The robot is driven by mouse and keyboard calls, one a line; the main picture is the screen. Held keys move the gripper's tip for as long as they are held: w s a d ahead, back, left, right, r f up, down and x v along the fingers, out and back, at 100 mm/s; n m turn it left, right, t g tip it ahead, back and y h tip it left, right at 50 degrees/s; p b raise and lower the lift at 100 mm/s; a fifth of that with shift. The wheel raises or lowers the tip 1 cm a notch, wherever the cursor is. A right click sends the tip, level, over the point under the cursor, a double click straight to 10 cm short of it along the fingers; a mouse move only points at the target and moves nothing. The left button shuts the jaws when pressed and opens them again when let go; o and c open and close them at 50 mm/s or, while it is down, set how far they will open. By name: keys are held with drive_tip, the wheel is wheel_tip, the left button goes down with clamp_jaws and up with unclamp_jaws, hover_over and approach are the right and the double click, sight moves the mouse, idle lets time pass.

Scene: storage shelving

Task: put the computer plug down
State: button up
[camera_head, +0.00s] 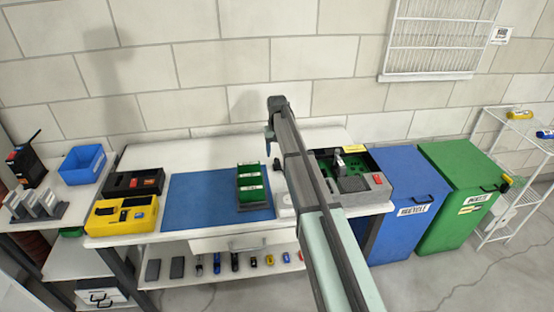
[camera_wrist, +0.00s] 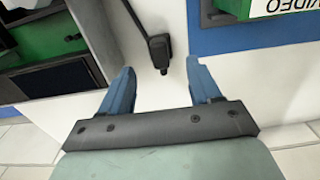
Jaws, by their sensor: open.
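The computer plug, a small black connector (camera_wrist: 160,50) on a black cord, shows in the wrist view against the white tabletop, and its cord runs up and to the left. My gripper (camera_wrist: 159,70) has its two blue fingers spread wide, with nothing clasped between them. The plug shows just beyond the gap between the fingertips, and neither finger appears to touch it. In the head view my own arm crosses the table, and I cannot clearly make out the gripper or the plug there.
A green rack (camera_head: 252,180) stands on the blue mat (camera_head: 195,200), left of my arm. A grey-edged tray with green boards (camera_head: 372,197) lies to the right. Yellow (camera_head: 121,217) and black (camera_head: 119,182) trays sit on the left. Blue (camera_head: 400,170) and green bins (camera_head: 455,165) stand beyond the table's right end.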

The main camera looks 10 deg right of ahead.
sight(277, 160)
wheel_tip(277, 160, up, 7)
idle(0.3)
